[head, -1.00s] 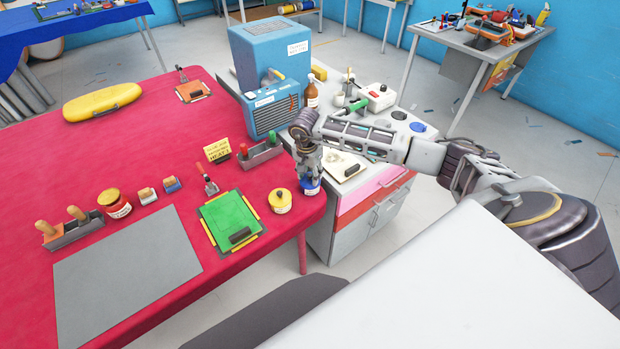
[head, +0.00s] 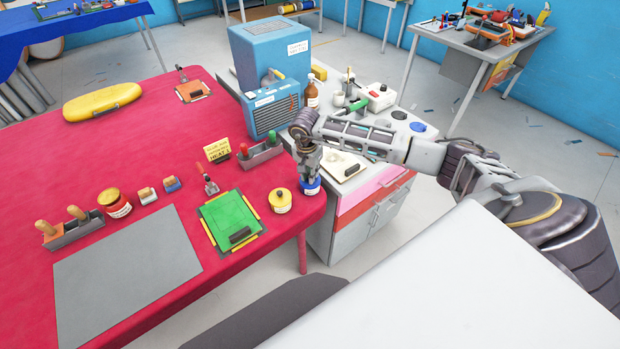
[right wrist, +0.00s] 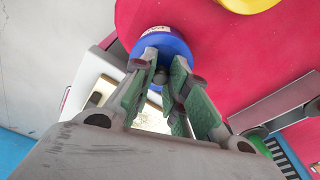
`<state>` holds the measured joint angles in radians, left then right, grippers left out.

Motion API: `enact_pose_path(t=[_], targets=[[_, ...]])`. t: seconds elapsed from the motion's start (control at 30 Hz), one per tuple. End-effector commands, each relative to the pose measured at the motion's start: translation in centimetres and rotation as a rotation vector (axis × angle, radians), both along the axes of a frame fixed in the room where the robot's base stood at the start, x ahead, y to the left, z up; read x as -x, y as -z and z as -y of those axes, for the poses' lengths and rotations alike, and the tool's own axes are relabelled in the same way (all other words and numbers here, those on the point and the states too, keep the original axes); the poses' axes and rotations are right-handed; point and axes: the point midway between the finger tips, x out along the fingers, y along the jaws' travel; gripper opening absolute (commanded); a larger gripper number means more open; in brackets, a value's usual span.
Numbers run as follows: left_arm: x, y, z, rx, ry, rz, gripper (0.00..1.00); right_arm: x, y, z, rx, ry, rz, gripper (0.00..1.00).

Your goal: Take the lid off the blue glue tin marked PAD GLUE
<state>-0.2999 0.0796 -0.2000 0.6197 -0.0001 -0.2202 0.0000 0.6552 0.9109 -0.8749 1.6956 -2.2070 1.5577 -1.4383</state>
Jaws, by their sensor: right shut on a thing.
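The blue tin (head: 311,189) stands at the right edge of the red table, below my right gripper (head: 310,178). It also shows in the right wrist view (right wrist: 172,46), round and blue with a pale label whose words are too small to read. My right gripper points down over it and is shut on the small dark knob of its lid, between the green-padded fingers (right wrist: 162,82). The fingers hide much of the tin's top, and I see no gap between lid and tin. My left gripper is not in view.
A yellow tin (head: 280,201) stands just left of the blue tin, near a green board (head: 230,219). A grey holder with red and green handles (head: 261,158) is behind. A grey cabinet with a blue oven-like box (head: 271,80) adjoins the table. A grey mat (head: 127,275) lies clear at front left.

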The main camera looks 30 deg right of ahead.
Motion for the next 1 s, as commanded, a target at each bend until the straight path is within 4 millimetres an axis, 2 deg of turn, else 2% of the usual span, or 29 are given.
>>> enact_pose_path(t=[0.17, 0.37, 0.8, 1.0], targets=[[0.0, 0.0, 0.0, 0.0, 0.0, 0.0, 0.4, 0.0, -0.1, 0.0, 0.0, 0.0, 0.001, 0.0], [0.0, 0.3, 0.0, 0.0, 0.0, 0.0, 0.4, -0.1, -1.2, 0.0, 0.0, 0.0, 0.002, 0.0], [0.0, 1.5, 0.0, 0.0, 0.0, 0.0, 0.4, -0.1, -7.2, 0.0, 0.0, 0.001, 0.004, 0.0], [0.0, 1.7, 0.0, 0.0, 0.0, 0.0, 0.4, -0.1, -9.2, 0.0, 0.0, 0.0, 0.002, 0.0]])
